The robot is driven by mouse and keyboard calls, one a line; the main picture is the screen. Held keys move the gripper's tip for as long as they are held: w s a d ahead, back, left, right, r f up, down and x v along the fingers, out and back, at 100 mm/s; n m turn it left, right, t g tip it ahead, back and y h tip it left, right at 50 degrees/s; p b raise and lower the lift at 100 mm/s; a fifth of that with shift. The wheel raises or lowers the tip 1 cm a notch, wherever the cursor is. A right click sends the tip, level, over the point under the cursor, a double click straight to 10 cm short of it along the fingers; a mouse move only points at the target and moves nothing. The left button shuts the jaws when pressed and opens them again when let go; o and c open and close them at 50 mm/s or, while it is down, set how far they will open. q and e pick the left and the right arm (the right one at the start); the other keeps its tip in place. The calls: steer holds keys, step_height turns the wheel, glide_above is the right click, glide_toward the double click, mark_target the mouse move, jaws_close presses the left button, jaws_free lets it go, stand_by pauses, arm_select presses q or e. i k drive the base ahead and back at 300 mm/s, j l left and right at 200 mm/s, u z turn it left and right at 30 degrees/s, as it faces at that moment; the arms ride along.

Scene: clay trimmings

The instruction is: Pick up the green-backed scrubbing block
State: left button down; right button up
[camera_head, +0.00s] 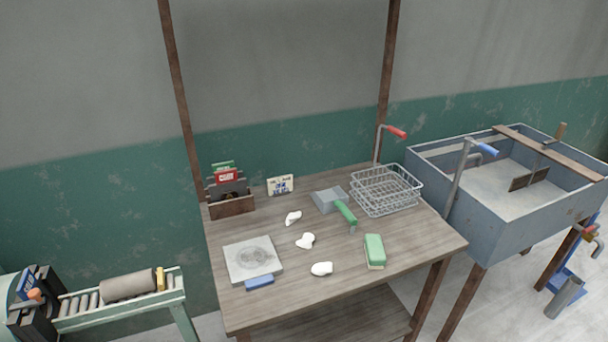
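The green-backed scrubbing block (374,248) lies on the front right part of the wooden table (300,285). It has a green top and a thin pale yellowish edge along its lower side. It lies lengthwise from back to front, and nothing covers it. Neither my left nor my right gripper shows in the head view.
A green-handled scoop (329,199) and a wire basket (386,190) stand behind the block. White clay lumps (321,269), a grey slab (252,258) and a blue-handled piece (259,283) lie left. A wooden holder (231,206) stands back left. A grey sink (475,216) stands right.

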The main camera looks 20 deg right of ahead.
mark_target(375, 253)
steer(key=l+u, duration=0.15)
steer(key=l, duration=0.35)
steer(key=l+u, duration=0.1)
steer(key=l, duration=0.45)
steer(key=k+l+u, duration=0.15)
steer(key=l, duration=0.35)
steer(key=l+u, duration=0.15)
steer(key=l, duration=0.35)
steer(key=k+l+u, duration=0.15)
steer(key=l, duration=0.35)
